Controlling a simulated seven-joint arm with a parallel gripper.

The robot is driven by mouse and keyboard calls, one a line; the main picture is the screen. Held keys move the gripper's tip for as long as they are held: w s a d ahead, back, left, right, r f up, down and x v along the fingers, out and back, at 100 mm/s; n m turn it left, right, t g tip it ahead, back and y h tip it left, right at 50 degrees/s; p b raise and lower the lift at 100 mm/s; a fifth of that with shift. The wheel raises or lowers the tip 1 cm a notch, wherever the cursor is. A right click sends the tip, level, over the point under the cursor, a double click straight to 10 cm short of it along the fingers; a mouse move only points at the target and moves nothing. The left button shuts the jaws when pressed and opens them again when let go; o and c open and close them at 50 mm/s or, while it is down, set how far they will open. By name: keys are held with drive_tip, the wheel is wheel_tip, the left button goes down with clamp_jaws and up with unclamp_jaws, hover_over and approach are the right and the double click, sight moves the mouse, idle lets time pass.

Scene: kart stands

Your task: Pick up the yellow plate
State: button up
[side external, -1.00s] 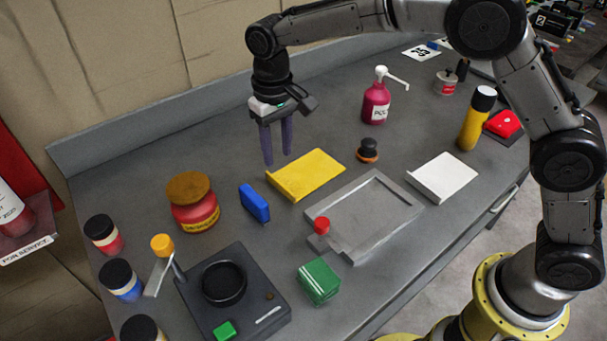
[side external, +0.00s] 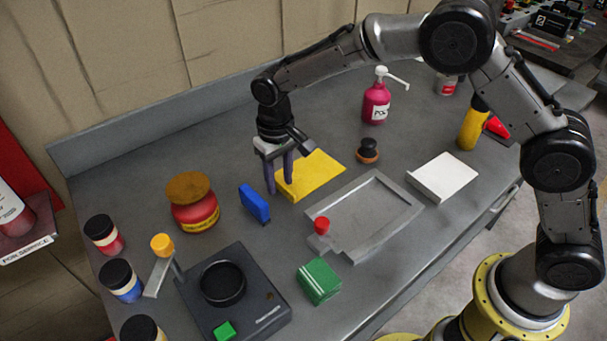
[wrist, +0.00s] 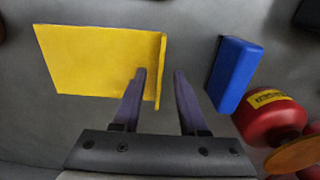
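The yellow plate (side external: 315,174) lies flat on the grey table, with an upturned lip along one short edge. In the wrist view the plate (wrist: 95,62) is at the upper left, its lip on the right side. My gripper (side external: 281,193) is low over the lip end of the plate, pointing down. In the wrist view my gripper (wrist: 160,75) is open, its left finger overlapping the plate beside the lip and its right finger beyond the lip. The lip appears between the fingers, nearer the left one. I cannot tell whether a finger touches the plate.
A blue block (side external: 254,204) stands close to the plate's lip, with a red jar (side external: 195,210) beyond it. A grey tray (side external: 375,240) and a white plate (side external: 443,178) lie to the right. A black-and-orange knob (side external: 368,150) stands near the plate's right end.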

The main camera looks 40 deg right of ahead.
clamp_jaws()
idle(1.3)
